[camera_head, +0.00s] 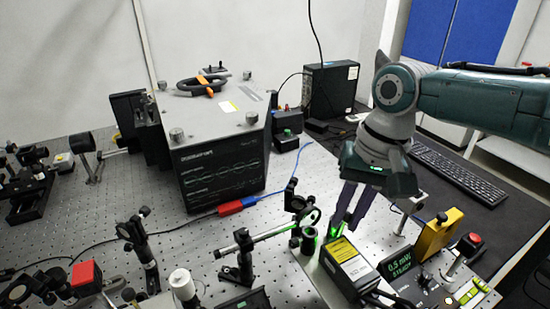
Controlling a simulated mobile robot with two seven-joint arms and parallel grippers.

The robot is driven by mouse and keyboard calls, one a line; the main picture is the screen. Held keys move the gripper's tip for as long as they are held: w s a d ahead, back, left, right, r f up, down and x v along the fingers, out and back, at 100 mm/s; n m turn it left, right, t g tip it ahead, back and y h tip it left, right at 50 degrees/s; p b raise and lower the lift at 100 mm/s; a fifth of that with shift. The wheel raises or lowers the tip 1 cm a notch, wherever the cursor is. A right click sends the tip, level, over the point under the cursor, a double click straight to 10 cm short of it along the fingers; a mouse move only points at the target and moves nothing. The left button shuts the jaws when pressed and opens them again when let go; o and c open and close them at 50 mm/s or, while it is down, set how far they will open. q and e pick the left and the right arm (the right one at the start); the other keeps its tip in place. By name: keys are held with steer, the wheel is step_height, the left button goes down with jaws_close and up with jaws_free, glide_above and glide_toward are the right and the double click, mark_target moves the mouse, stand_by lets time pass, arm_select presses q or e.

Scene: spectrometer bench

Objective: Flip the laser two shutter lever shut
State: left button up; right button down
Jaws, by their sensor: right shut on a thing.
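A black laser box with a yellow top label (345,262) sits at the lower right on a light plate. My right gripper (343,230) reaches down from the upper right. Its dark fingers are at the far end of this box, where a green glow shows. They are shut on a small part there, apparently the shutter lever, which the fingers mostly hide. Its exact position cannot be told. My left gripper is not in view.
A round optic mount (308,215) stands close left of the fingers. A yellow block (438,235), a red button (470,243) and a power meter display (402,268) are to the right. A large spectrometer box (215,165) stands at the back left.

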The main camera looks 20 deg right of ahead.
steer(key=shift+a+r+p, duration=0.15)
steer(key=shift+r+p, duration=0.05)
steer(key=shift+p, duration=0.25)
steer(key=shift+a+r+h+p, duration=0.1)
steer(key=shift+a+h+p, duration=0.25)
steer(key=shift+h+p, duration=0.55)
steer(key=shift+a+p, duration=0.15)
steer(key=shift+p, duration=0.2)
steer(key=shift+f+h, duration=0.25)
steer(key=shift+h, duration=0.05)
steer(key=c, duration=0.8)
jaws_free()
steer(key=shift+c, duration=0.2)
steer(key=shift+r, duration=0.15)
